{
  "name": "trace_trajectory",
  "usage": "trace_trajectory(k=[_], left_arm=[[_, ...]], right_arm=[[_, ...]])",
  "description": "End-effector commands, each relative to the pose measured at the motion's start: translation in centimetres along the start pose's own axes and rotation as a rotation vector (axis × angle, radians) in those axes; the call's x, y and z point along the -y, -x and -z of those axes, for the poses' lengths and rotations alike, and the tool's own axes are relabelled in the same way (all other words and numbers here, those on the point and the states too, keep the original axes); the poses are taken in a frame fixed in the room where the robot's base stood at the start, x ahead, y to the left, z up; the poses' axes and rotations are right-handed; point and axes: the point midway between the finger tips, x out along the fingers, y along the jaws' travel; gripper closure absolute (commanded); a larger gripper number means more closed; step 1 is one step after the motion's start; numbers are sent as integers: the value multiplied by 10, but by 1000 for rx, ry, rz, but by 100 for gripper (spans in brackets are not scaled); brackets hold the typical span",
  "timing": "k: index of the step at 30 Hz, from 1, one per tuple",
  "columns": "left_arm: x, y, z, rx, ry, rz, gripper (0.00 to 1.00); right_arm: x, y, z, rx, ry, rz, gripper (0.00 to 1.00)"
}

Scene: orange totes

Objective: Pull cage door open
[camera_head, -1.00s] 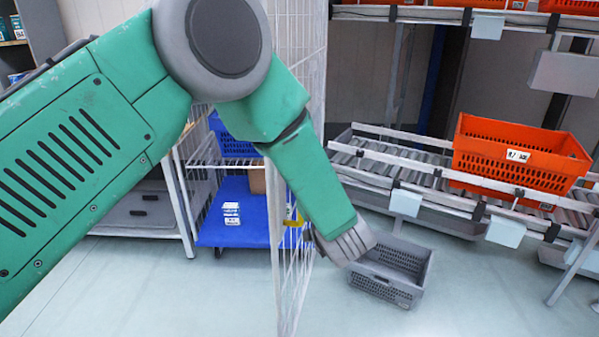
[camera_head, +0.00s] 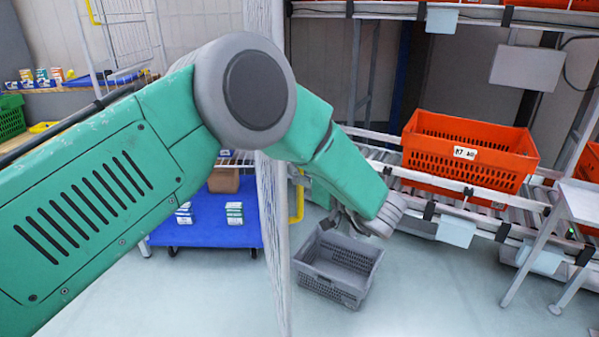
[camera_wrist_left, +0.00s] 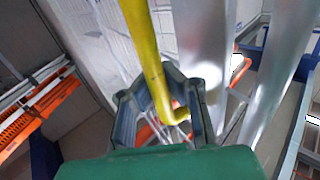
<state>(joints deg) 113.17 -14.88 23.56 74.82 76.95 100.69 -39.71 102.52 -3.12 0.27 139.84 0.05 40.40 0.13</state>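The cage door (camera_head: 270,200) is a tall white mesh panel, seen nearly edge-on in the head view. Its yellow handle (camera_head: 298,198) shows on the right side of the panel. In the wrist view the yellow handle (camera_wrist_left: 150,55) runs down from the top and hooks to the right near the bottom. My left gripper (camera_head: 342,222) is right of the door in the head view, apart from the handle there. In the wrist view its fingers (camera_wrist_left: 160,95) are spread, with the handle's bar seen between them. Contact cannot be told. My right gripper is not in view.
A grey crate (camera_head: 338,262) stands on the floor below my left gripper. A blue cart platform (camera_head: 205,228) with small boxes is left of the door. An orange tote (camera_head: 465,155) sits on the roller conveyor at right.

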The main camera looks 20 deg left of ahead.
Motion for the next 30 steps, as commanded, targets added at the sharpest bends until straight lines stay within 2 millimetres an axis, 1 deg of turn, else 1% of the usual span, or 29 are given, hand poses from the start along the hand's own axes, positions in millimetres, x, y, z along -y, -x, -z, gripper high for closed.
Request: trace_trajectory(k=[1,13,14,15,16,26,29,30], left_arm=[[1,9,-9,16,-15,-4,100],[-1,9,-9,16,-16,-1,100],[-1,10,-9,16,-16,-1,88],[-2,9,-8,15,-15,-1,74],[-2,9,-8,13,-14,0,66],[-2,3,-6,11,-7,3,66],[-2,8,-5,12,-5,2,66],[-2,12,-5,11,-5,2,66]], right_arm=[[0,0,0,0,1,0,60],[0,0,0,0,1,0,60],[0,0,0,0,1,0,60],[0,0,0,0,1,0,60],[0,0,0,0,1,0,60],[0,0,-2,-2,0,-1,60],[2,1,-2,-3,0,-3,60],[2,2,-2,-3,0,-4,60]])
